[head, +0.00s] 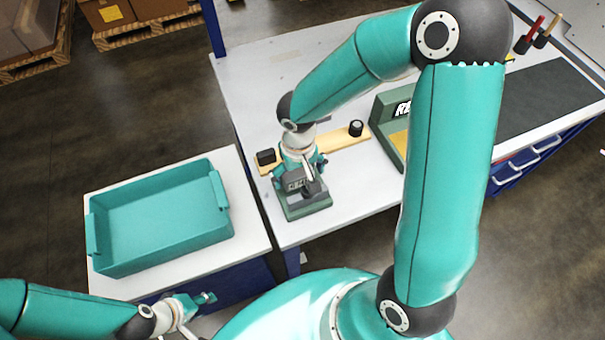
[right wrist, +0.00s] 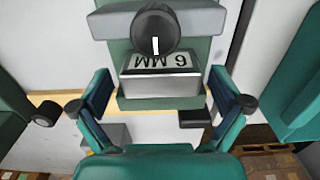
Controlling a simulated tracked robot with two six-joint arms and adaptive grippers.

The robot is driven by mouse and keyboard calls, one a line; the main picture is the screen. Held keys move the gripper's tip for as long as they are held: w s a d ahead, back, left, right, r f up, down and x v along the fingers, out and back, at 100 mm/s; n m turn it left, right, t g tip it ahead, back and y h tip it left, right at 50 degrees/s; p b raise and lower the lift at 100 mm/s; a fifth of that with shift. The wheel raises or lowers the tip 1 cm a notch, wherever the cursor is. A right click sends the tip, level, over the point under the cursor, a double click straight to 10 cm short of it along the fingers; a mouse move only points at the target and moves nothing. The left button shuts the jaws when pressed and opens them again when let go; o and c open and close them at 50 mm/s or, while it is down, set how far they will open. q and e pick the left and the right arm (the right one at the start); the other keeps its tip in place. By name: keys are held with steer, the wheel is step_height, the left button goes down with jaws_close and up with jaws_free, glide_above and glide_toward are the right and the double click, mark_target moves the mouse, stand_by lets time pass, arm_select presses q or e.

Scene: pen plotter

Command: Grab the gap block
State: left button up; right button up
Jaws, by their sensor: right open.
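The gap block (right wrist: 160,88) is a silvery block with a white "6 MM" label, upside down in the right wrist view. It sits on a green fixture (right wrist: 158,48), below a round dark knob (right wrist: 155,32). My right gripper (right wrist: 162,102) is open, with its teal fingers on the left and right of the block.
A wooden strip (head: 340,141) with dark knobs lies behind the fixture. A larger green stand (head: 388,108) is to its right, partly behind my arm. An empty teal bin (head: 160,220) stands on the left table. A dark mat (head: 545,98) covers the right of the worktable.

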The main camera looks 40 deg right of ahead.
steer(key=shift+w+f, duration=0.1)
steer(key=shift+f, duration=0.85)
steer(key=shift+c, duration=0.3)
steer(key=c, duration=1.2)
steer(key=shift+r, duration=0.1)
